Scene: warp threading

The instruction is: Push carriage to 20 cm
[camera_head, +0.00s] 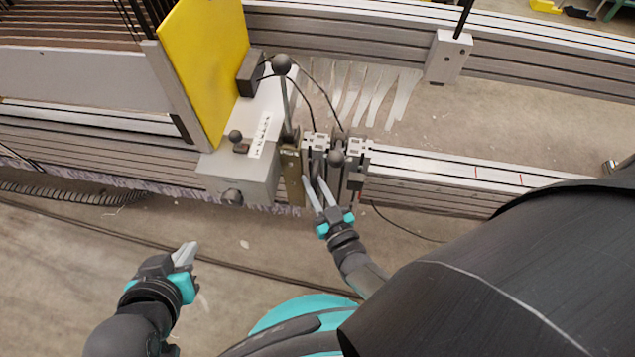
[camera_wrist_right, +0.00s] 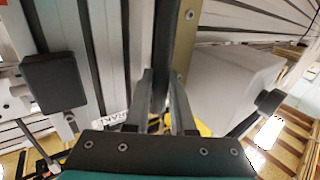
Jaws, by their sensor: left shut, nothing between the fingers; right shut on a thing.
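The carriage (camera_head: 236,172) is a light grey block on the long metal rail, left of centre in the head view. A yellow panel (camera_head: 208,65) stands on its left, beside a lever with a black ball knob (camera_head: 282,65) and a brass-coloured plate (camera_head: 292,178). My right gripper (camera_head: 314,182) is at the front of the carriage's right end, just right of the brass plate. In the right wrist view its fingers (camera_wrist_right: 162,80) are closed on a dark bar (camera_wrist_right: 164,45); the exact contact is partly hidden. My left gripper (camera_head: 187,252) is shut and empty, over the floor, apart from the carriage.
The rail (camera_head: 440,165) runs clear to the right of the carriage. A second rail (camera_head: 340,35) lies behind, with a grey bracket (camera_head: 447,57) on it. Pale strips (camera_head: 375,92) hang between the rails. A cable chain (camera_head: 60,192) lies at the left.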

